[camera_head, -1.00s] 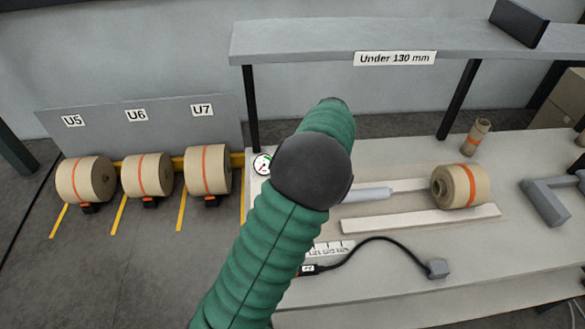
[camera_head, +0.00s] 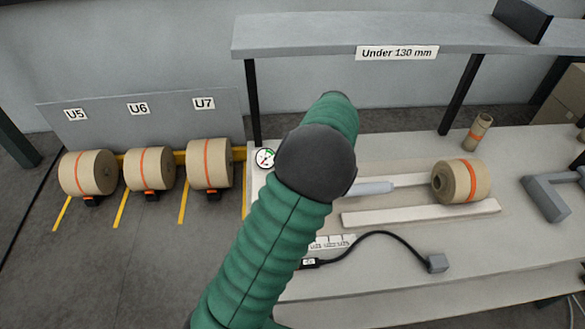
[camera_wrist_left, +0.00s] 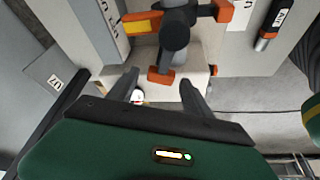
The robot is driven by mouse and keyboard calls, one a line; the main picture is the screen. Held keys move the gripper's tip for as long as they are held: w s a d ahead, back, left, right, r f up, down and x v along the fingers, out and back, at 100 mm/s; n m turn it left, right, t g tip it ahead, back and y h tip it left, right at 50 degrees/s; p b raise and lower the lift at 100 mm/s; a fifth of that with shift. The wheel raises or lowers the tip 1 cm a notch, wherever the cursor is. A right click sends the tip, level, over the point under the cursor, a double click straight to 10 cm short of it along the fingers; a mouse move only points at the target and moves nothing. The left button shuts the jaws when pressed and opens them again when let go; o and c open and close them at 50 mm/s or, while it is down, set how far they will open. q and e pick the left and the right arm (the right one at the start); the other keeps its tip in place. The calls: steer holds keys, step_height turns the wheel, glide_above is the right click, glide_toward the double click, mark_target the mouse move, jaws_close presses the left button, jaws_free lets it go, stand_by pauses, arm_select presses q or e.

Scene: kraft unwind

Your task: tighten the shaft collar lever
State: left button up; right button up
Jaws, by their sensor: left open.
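In the left wrist view a dark grey shaft part with a round black hub (camera_wrist_left: 174,32) stands beyond my fingers. An orange-and-yellow lever (camera_wrist_left: 143,24) sticks out to its left, and an orange piece (camera_wrist_left: 160,76) is at its lower end. Another orange part (camera_wrist_left: 222,11) is at its right. I cannot tell for sure which one is the collar lever. My left gripper (camera_wrist_left: 163,86) is open, its two fingers apart on either side of the lower orange piece, with nothing held. My right gripper is not in view.
A round gauge (camera_head: 265,158) sits beside my arm. A kraft roll (camera_head: 462,181) rests on the bench (camera_head: 400,270) to the right, near a cable (camera_head: 375,235). Several rolls stand at the left under U5 to U7. A shelf (camera_head: 390,35) spans above.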

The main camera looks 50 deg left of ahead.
arm_select(q)
steer(key=p+v, duration=0.1)
steer(key=v, duration=1.5)
steer(key=shift+r, duration=0.35)
steer(key=shift+w, duration=0.1)
